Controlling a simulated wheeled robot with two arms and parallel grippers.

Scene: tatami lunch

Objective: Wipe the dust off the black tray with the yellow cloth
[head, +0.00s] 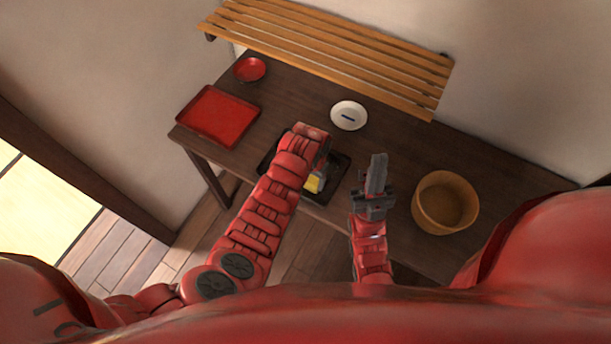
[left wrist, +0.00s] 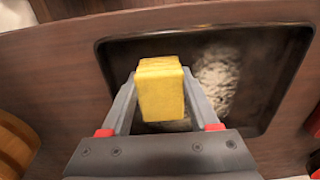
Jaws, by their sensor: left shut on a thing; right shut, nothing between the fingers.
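The black tray (head: 338,168) lies on the dark table, partly hidden behind my left arm in the head view. In the left wrist view the black tray (left wrist: 270,62) fills much of the picture, with a pale grey patch of dust (left wrist: 218,80) right of the middle. Some dust also shows below the cloth. My left gripper (head: 317,178) is shut on the yellow cloth (left wrist: 160,88), a folded block, over the tray. I cannot tell whether the cloth touches the tray. My right gripper (head: 378,168) is shut and empty, right of the tray.
A wooden tub (head: 445,203) stands right of my right gripper. A white dish (head: 349,115) with a dark item sits behind the tray. A red tray (head: 218,116) and a red bowl (head: 250,69) are at the left. A slatted wooden shelf (head: 330,52) hangs along the wall behind.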

